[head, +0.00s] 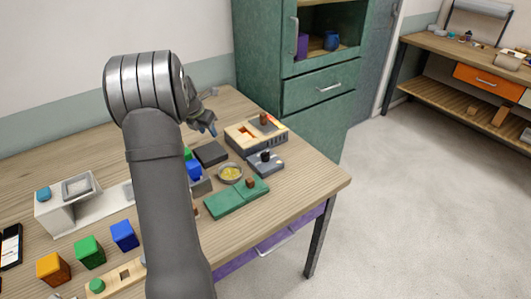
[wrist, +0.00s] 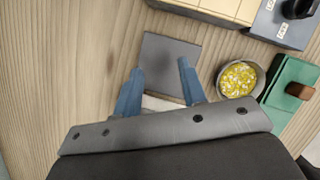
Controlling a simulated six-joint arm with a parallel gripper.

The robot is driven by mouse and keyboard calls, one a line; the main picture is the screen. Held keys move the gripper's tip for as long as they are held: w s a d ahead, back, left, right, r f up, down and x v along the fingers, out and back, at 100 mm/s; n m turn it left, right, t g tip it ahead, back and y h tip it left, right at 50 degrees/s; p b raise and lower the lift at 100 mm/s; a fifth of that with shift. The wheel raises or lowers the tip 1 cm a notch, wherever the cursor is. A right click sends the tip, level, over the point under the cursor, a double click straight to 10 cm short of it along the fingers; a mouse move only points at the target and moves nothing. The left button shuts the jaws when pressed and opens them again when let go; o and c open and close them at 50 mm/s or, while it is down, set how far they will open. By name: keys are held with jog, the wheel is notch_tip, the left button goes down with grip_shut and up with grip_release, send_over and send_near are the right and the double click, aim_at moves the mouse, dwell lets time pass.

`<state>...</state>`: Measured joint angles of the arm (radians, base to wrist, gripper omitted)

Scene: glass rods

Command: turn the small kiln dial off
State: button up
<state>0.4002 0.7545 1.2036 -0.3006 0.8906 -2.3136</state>
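The small dial is a black knob (head: 265,155) on a low grey-blue box (head: 267,167) near the table's right side. In the wrist view the knob (wrist: 299,8) is cut by the top right corner, with small white labels beside it on the box (wrist: 275,30). I cannot tell which label the knob points to. My gripper (head: 206,127) is above the table, left of the dial and apart from it. In the wrist view its two blue fingers (wrist: 160,85) are spread with nothing between them, over a dark grey plate (wrist: 172,60).
A cream box (head: 243,137) with a brown knob stands behind the dial box. A bowl of yellow bits (head: 230,173) and a green case (head: 236,199) with a brown clasp lie in front. Coloured blocks (head: 90,252) sit at the left. The table edge is close on the right.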

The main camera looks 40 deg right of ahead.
jog(key=shift+s+d+r+m, duration=0.2)
jog(key=shift+d+m, duration=0.15)
jog(key=shift+m, duration=0.25)
notch_tip(320, 180, up, 12)
jog(key=n+g+y, duration=0.2)
jog(key=n+y, duration=0.2)
jog(key=n, duration=2.7)
send_over(265, 152)
notch_tip(265, 152, down, 17)
jog(key=shift+d+r, duration=0.1)
grip_shut()
